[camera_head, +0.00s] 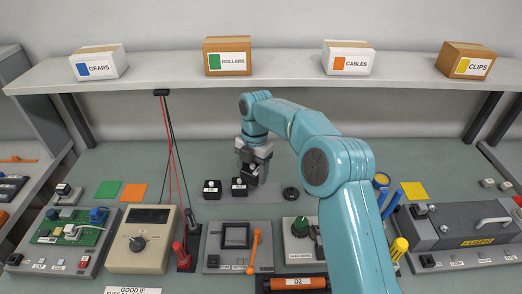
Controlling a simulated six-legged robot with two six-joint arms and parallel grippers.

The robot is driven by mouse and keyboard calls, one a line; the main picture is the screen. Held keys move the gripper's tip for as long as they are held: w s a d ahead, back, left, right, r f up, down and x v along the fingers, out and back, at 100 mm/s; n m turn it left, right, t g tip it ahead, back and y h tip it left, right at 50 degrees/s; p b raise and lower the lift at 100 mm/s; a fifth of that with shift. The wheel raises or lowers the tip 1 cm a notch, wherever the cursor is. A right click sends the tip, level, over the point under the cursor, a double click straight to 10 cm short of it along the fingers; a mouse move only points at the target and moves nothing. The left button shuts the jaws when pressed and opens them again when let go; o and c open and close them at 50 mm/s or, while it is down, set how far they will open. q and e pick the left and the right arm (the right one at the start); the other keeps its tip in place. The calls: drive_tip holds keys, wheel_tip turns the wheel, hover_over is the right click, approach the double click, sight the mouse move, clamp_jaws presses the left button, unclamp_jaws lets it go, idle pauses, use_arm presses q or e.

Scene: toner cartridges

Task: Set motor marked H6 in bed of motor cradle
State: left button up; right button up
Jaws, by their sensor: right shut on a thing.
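My right arm comes in from the lower right, and its gripper (253,179) points down at the back of the bench, shut on a small dark piece. The fingers hide most of this piece, and I cannot read any H6 mark on it. Two small black blocks with white tops, a left one (212,190) and a right one (239,188), sit on a grey plate (222,212); the right one is close beside the gripper. I cannot tell which part is the motor cradle. My left gripper is not in view.
A round black part (290,193) lies right of the gripper. In front stand a beige meter (142,255), a panel with an orange lever (253,245) and an orange D2 cartridge (300,283). A shelf (270,79) with boxes runs above. My arm hides some bench.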

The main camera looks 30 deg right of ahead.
drive_tip(key=shift+s+a+f+n+p, duration=0.65)
drive_tip(key=shift+s+a+n+p, duration=0.7)
drive_tip(key=shift+s+a+n, duration=2.7)
drive_tip(key=shift+m+g, duration=0.3)
drive_tip(key=shift+m, duration=0.65)
drive_tip(key=a+f+b, duration=0.2)
drive_tip(key=f+b, duration=0.1)
drive_tip(key=a+f+b, duration=0.1)
drive_tip(key=f, duration=0.1)
drive_tip(key=shift+s+f, duration=0.15)
drive_tip(key=shift+f, duration=0.1)
drive_tip(key=shift+f+b, duration=0.1)
drive_tip(key=shift+b, duration=0.2)
drive_tip(key=shift+s, duration=0.1)
drive_tip(key=shift+f, duration=0.3)
drive_tip(key=shift+f+b, duration=0.45)
drive_tip(key=shift+f, duration=0.4)
